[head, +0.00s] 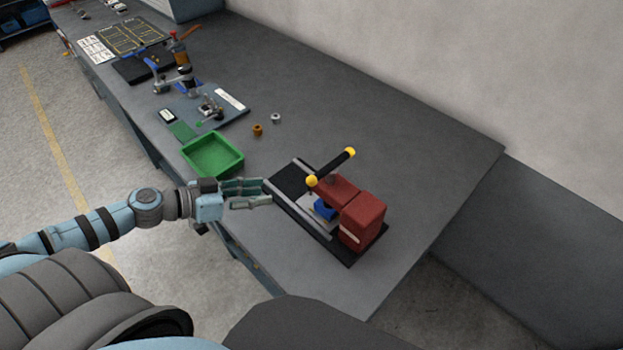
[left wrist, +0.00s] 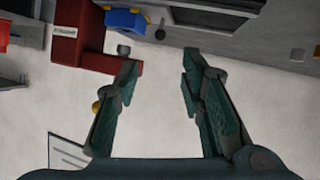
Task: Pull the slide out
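A red press (head: 362,215) stands on a black base with pale rails near the front of the bench. Its black handle bar (head: 333,166) has yellow ball ends. A light metal slide (head: 321,226) with a blue block (head: 324,208) on it sits low beside the red body. My left gripper (head: 268,193) is at the left end of the base, apart from the slide, its fingers spread. In the left wrist view the open fingers (left wrist: 158,72) have nothing between them; the red body (left wrist: 78,38) and blue block (left wrist: 125,20) are at the upper left. My right gripper is not visible.
A green tray (head: 213,154) stands just behind my left gripper. Two small rings, one copper (head: 257,129) and one silver (head: 276,118), lie beyond it. A fixture board (head: 208,112) is farther back. The bench right of the press is clear up to its edge.

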